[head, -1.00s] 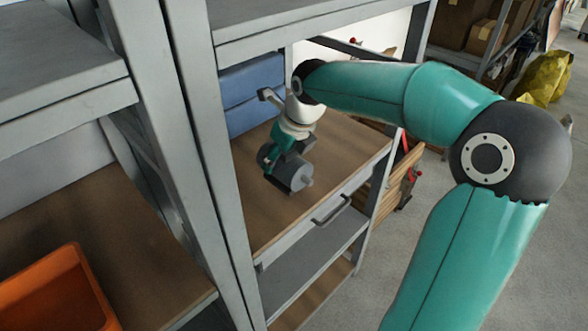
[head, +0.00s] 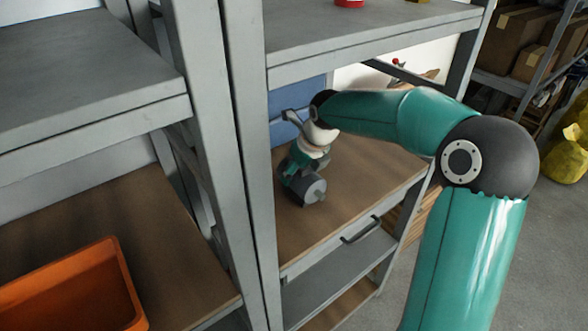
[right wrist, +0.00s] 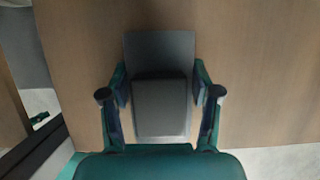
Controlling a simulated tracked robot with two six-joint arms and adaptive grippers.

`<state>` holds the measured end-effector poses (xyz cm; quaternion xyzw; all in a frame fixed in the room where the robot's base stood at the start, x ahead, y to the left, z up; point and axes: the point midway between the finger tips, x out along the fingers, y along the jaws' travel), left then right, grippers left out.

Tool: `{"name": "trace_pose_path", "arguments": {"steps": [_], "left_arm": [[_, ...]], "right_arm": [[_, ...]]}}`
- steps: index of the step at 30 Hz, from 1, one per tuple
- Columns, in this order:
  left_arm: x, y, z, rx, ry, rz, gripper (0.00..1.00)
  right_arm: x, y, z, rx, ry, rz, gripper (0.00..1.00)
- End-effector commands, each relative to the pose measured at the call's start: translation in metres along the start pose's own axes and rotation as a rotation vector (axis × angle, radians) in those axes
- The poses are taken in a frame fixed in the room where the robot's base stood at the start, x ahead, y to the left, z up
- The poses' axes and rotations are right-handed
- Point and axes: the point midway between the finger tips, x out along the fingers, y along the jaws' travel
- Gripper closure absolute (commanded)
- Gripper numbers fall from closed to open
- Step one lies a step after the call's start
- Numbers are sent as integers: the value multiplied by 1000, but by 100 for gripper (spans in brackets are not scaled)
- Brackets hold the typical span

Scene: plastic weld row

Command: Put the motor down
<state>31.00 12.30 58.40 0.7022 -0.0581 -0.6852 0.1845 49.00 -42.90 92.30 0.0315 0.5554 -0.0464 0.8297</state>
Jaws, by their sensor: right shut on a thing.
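I cannot tell whether the motor touches the wood. My left gripper is not in view.
A grey upright post (head: 243,150) stands left of my right arm, and a grey upper shelf (head: 360,40) is above. A blue bin (head: 285,102) is behind the gripper. An orange bin (head: 75,290) lies at lower left. The wood right of the motor (head: 375,185) is clear.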

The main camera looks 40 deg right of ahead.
Motion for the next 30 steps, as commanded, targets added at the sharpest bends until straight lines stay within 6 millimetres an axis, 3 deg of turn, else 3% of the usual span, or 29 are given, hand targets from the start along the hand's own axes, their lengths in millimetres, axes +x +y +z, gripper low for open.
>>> {"name": "trace_pose_path", "arguments": {"steps": [3,4,8,21,26,30], "left_arm": [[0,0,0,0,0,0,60],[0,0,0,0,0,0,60],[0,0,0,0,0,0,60],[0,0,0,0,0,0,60],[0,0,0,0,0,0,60],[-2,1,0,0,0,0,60]], "right_arm": [[-3,-1,2,1,-8,-2,100],[0,0,0,0,1,0,36],[0,0,0,0,1,0,15],[-5,0,1,-1,-1,0,13],[-24,1,1,-1,-3,0,13],[-53,0,2,-1,-6,-1,13]]}}
